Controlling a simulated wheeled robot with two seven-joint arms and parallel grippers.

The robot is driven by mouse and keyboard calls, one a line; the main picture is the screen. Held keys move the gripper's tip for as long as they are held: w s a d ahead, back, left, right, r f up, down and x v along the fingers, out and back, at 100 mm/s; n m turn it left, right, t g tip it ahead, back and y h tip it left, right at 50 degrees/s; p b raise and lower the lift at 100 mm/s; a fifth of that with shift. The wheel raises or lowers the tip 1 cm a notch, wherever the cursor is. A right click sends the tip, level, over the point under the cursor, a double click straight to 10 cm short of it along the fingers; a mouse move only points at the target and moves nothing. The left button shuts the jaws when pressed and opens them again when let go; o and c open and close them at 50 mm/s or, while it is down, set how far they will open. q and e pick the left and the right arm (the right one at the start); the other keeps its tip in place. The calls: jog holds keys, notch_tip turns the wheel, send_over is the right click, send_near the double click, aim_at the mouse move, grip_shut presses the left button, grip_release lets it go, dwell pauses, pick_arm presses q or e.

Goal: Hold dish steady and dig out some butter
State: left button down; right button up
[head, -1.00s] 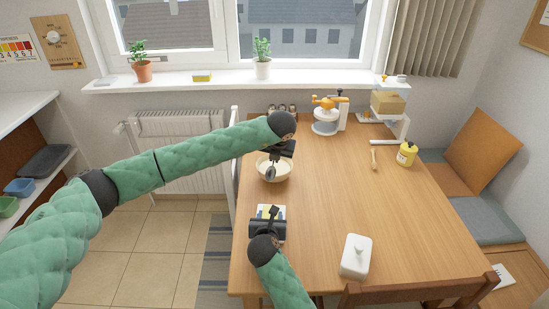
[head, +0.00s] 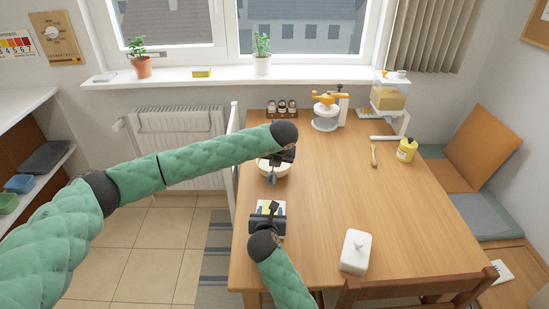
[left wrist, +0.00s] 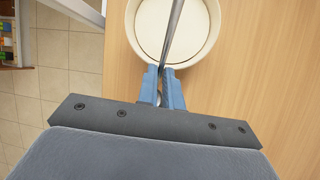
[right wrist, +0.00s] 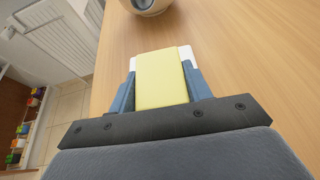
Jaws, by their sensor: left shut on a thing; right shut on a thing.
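The butter dish (head: 279,204), a flat white base, stands near the table's left edge. A yellow butter block (right wrist: 160,78) lies on it. My right gripper (head: 268,213) is shut on the dish, with its blue fingers along both sides in the right wrist view. My left gripper (head: 276,165) is shut on a metal utensil (left wrist: 174,32), whose head (head: 271,179) shows in the head view. The utensil is above the near side of a cream bowl (head: 284,171) and apart from the butter. The bowl looks empty in the left wrist view.
A white dish lid (head: 355,252) stands at the table's near side. A spice rack (head: 282,107), an orange-topped device (head: 326,113), a white stand (head: 392,110), a yellow jar (head: 406,150) and a small wooden piece (head: 374,155) are farther back. The table's middle is clear.

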aim_at(274, 177)
pick_arm(q)
jog(key=shift+s+a+f, duration=0.1)
jog(key=shift+s+f, duration=0.2)
jog(key=shift+f, duration=0.65)
jog(key=shift+s+f, duration=0.25)
jog(key=shift+f, duration=0.7)
jog(key=shift+s, duration=1.2)
jog(key=shift+s, duration=0.2)
jog(key=shift+r, duration=0.1)
jog(key=shift+w+r, duration=0.35)
jog(key=shift+r, duration=0.8)
jog(key=shift+w+r, duration=0.3)
jog(key=shift+r, duration=0.85)
jog(key=shift+w+r, duration=0.35)
jog(key=shift+r, duration=0.8)
pick_arm(e)
jog(key=o, duration=1.3)
jog(key=shift+o, duration=0.2)
